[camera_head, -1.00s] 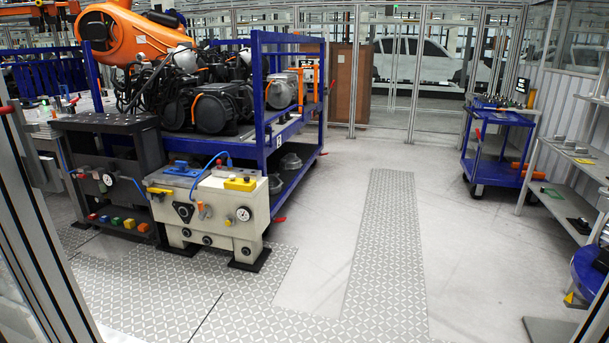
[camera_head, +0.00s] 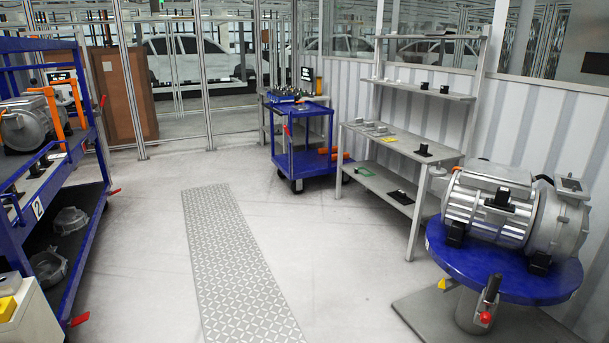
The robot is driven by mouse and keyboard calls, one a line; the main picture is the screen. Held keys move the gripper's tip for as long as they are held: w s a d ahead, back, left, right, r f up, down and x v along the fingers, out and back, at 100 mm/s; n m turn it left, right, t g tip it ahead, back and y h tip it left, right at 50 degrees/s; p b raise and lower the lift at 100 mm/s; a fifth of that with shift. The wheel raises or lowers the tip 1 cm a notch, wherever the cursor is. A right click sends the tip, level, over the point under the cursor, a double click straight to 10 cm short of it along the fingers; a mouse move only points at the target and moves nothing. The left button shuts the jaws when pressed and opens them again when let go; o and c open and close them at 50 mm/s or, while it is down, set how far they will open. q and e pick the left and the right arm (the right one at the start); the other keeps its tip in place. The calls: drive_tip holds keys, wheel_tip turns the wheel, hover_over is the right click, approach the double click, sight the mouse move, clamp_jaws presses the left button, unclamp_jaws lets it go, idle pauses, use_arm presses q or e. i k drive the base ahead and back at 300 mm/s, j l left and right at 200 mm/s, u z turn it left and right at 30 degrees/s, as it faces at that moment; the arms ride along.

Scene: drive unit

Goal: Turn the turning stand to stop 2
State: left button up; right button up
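The turning stand is at the right in the head view. Its round blue top (camera_head: 478,272) sits on a grey post (camera_head: 472,312) on a dark floor plate. A silver drive unit (camera_head: 489,216) lies on the blue top, with black feet under it. A black lever with a red knob (camera_head: 485,317) hangs at the front of the stand, below the rim. I cannot read any stop number. Neither of my grippers is in view.
A blue rack (camera_head: 66,240) with motor parts stands at the left, and the corner of a cream bench (camera_head: 30,322) shows below it. A blue cart (camera_head: 303,148) and grey shelves (camera_head: 402,150) stand behind the stand. The patterned floor strip (camera_head: 236,262) and floor around it are clear.

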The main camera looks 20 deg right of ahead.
sight(529, 256)
drive_tip(key=i+z, duration=0.3)
drive_tip(key=z, duration=0.15)
drive_tip(key=i+z, duration=0.3)
drive_tip(key=z, duration=0.2)
drive_tip(key=i+j+z, duration=0.25)
drive_tip(key=z, duration=0.2)
drive_tip(key=i+j+z, duration=0.25)
drive_tip(key=z, duration=0.25)
